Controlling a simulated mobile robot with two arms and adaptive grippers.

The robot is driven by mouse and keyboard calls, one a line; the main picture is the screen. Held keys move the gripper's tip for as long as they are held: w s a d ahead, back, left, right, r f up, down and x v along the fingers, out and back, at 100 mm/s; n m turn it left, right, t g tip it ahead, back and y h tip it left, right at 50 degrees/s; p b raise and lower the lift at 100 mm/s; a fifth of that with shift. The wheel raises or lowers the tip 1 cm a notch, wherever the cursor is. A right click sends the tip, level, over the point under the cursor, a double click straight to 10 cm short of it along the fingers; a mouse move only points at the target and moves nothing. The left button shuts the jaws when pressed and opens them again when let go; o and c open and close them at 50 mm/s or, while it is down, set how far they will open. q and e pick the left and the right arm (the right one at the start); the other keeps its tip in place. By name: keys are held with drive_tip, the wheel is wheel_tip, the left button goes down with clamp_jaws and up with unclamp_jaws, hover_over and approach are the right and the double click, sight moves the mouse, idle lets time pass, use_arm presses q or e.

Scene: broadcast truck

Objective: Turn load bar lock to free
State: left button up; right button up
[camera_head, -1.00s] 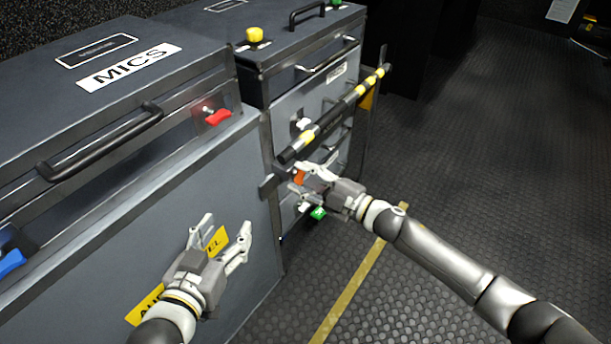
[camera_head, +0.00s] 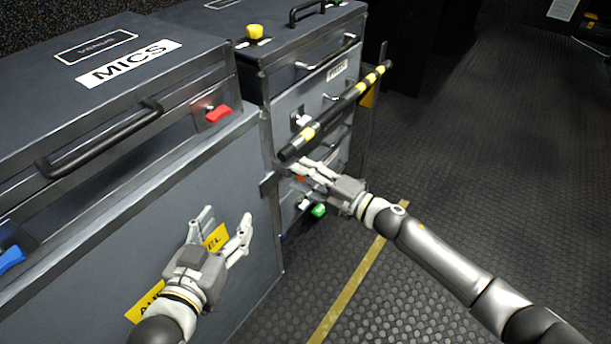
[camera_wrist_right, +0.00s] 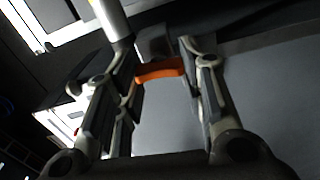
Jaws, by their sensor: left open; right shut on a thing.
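The load bar (camera_head: 340,110) is a black bar with yellow bands, lying across the front of the far case. The lock is an orange lever (camera_wrist_right: 160,69) below the bar's near end; in the head view it is mostly hidden by my right gripper (camera_head: 303,171). My right gripper is shut on the orange lever, which shows between its fingers in the right wrist view. The lock's markings cannot be read. My left gripper (camera_head: 226,226) is open and empty in front of the near case's side panel.
The near case (camera_head: 120,160) marked MICS has a black handle (camera_head: 100,145), a red latch (camera_head: 218,114) and a blue latch (camera_head: 10,259). A yellow knob (camera_head: 254,32) stands on the far case. A green piece (camera_head: 318,210) is below my right gripper. The floor (camera_head: 480,150) at right is clear.

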drive_tip(key=o, duration=1)
drive_tip(key=v, duration=1.2)
